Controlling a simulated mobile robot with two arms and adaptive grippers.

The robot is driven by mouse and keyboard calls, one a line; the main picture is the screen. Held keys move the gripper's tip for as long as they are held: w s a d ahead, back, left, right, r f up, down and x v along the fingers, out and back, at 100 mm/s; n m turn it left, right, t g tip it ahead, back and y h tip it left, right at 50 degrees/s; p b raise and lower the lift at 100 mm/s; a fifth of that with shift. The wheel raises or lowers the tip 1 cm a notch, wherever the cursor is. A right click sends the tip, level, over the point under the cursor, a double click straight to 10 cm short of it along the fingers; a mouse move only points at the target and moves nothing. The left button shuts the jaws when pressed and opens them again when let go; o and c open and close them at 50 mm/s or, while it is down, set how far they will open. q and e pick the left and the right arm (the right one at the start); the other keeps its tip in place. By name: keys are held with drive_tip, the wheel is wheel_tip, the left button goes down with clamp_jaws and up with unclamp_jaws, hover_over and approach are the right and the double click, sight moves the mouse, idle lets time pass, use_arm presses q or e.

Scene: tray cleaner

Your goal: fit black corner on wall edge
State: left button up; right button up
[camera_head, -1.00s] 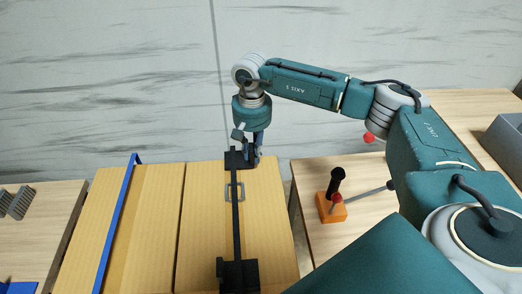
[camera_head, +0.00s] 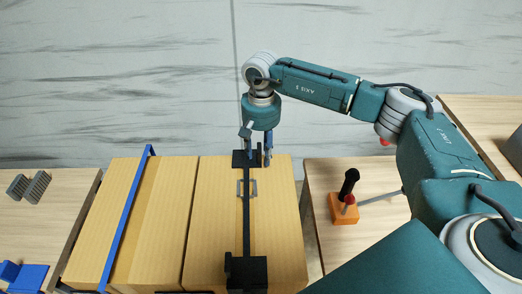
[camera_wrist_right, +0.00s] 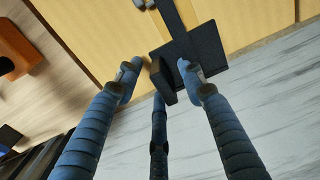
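A long thin black bar (camera_head: 246,215) runs lengthwise over the right-hand tan box, with a black block (camera_head: 246,271) at its near end. A black corner piece (camera_head: 239,159) sits at the bar's far end, by the box's far edge; it also shows in the right wrist view (camera_wrist_right: 205,45). My right gripper (camera_head: 258,156) is over this far corner. Its blue fingers (camera_wrist_right: 160,75) are spread, with part of the black piece between them and a gap on the left finger's side. Whether the corner is fully seated is hidden. My left gripper is not in view.
The right-hand tan box (camera_head: 280,220) stands beside another tan box (camera_head: 165,210) with a blue strip (camera_head: 125,220). An orange block with a black handle (camera_head: 344,208) stands on the right table. Grey and blue parts lie on the left table.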

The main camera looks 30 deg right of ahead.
wheel_tip(320, 180, up, 12)
idle(0.6)
